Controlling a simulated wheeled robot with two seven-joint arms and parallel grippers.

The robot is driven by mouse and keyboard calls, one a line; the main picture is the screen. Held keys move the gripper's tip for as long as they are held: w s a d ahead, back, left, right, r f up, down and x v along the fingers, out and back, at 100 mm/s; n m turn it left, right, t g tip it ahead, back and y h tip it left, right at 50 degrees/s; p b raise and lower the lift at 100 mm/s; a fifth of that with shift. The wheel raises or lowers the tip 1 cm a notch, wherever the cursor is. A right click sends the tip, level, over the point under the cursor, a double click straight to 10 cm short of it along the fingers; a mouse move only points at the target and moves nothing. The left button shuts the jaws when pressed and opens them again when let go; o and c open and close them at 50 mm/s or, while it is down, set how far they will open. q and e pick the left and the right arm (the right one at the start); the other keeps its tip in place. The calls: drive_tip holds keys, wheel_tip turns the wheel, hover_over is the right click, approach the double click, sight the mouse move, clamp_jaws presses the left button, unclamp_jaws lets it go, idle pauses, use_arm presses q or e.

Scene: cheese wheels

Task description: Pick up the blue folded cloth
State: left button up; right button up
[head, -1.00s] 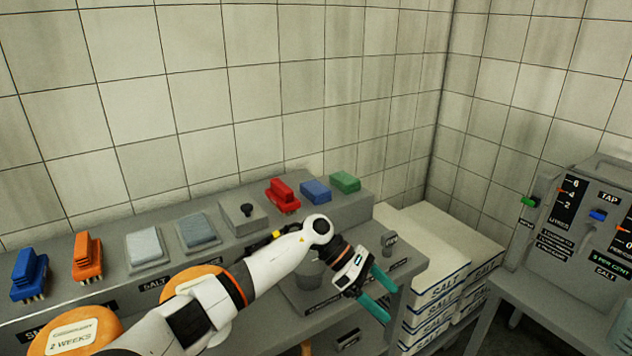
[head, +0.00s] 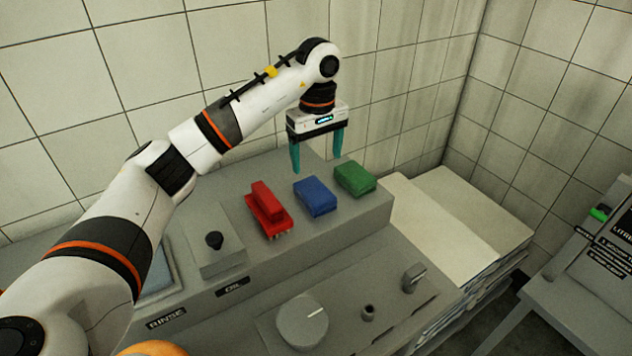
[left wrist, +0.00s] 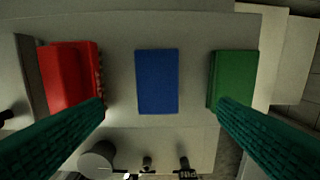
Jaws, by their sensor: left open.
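The blue folded cloth (head: 315,196) lies flat on the raised grey shelf, between a red brush (head: 267,209) and a green folded cloth (head: 355,177). My left gripper (head: 317,162) points down above the shelf, its teal fingers apart and empty. In the left wrist view the blue cloth (left wrist: 157,81) is centred between the finger lines, beyond the fingertips (left wrist: 160,104). The red brush (left wrist: 70,73) shows on the left and the green cloth (left wrist: 233,78) on the right there. My right gripper is not in view.
A grey box with a black knob (head: 215,241) stands left of the red brush. A lower panel with a round dial (head: 302,322) lies in front. Salt sacks (head: 447,228) are stacked at the right. The tiled wall (head: 400,60) is close behind the shelf.

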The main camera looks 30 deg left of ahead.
sight(315, 190)
use_arm(q)
drive_tip(key=f, duration=0.1)
drive_tip(key=s+f+p, duration=0.1)
drive_tip(key=shift+d+f, duration=0.1)
drive_tip(key=shift+f, duration=0.3)
wheel_tip(315, 190, down, 2)
drive_tip(key=shift+w, duration=0.15)
drive_tip(key=shift+w+f+p, duration=0.1)
drive_tip(key=shift+f+p, duration=0.2)
drive_tip(key=shift+w+a+f+p, duration=0.1)
drive_tip(key=shift+a+f+p, duration=0.15)
drive_tip(key=shift+f+p, duration=0.65)
wheel_tip(315, 190, down, 2)
drive_tip(key=shift+a+f, duration=0.1)
drive_tip(key=shift+f, duration=0.15)
drive_tip(key=shift+f+p, duration=0.25)
drive_tip(key=shift+p, duration=0.05)
drive_tip(key=shift+w+f, duration=0.1)
drive_tip(key=shift+f, duration=0.05)
drive_tip(key=c, duration=1)
drive_tip(key=shift+c, duration=0.3)
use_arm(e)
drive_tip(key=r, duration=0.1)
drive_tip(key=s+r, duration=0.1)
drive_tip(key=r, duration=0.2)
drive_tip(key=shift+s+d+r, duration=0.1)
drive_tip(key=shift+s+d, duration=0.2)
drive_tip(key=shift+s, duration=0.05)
